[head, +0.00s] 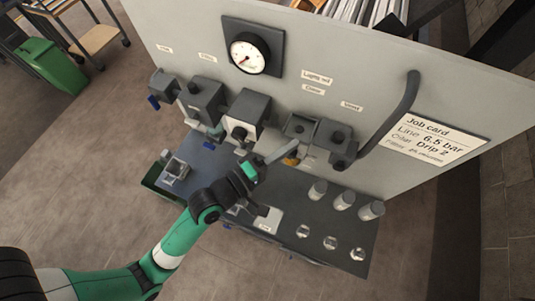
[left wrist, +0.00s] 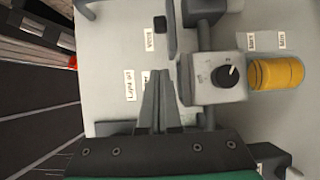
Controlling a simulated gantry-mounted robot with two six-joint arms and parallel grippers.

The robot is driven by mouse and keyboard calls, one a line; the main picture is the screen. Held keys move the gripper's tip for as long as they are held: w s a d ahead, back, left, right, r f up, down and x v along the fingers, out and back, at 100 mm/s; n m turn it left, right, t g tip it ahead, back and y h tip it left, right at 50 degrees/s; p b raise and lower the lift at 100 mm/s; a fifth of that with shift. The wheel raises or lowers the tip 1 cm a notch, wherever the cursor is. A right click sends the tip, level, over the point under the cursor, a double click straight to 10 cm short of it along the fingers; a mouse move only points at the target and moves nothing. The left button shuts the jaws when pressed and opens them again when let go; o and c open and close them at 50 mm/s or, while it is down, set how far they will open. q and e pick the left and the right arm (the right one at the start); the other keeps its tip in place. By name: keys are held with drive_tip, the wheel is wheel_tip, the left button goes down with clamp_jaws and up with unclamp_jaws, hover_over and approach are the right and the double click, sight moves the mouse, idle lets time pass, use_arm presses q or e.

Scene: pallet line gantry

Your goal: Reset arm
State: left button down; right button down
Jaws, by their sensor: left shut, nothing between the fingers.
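My left gripper (head: 316,145) reaches in from the lower left on its green and black arm, in front of the grey panel (head: 365,90). Its fingers point to the upper right, near the dark units in the panel's middle. In the left wrist view its two fingers (left wrist: 158,78) lie together, shut and empty. They are beside a grey regulator block with a black knob (left wrist: 228,75). A yellow cylinder (left wrist: 275,73) is to the right of that block. My right gripper is not in view.
The dark shelf below (head: 285,190) carries grey cylinders (head: 344,200) and small clear cups (head: 330,243). Open floor lies at left, with a green bin (head: 52,66).

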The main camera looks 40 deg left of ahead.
use_arm(q)
drive_tip(key=s, duration=0.5)
drive_tip(key=shift+s+a+b, duration=0.15)
drive_tip(key=shift+a+b, duration=0.2)
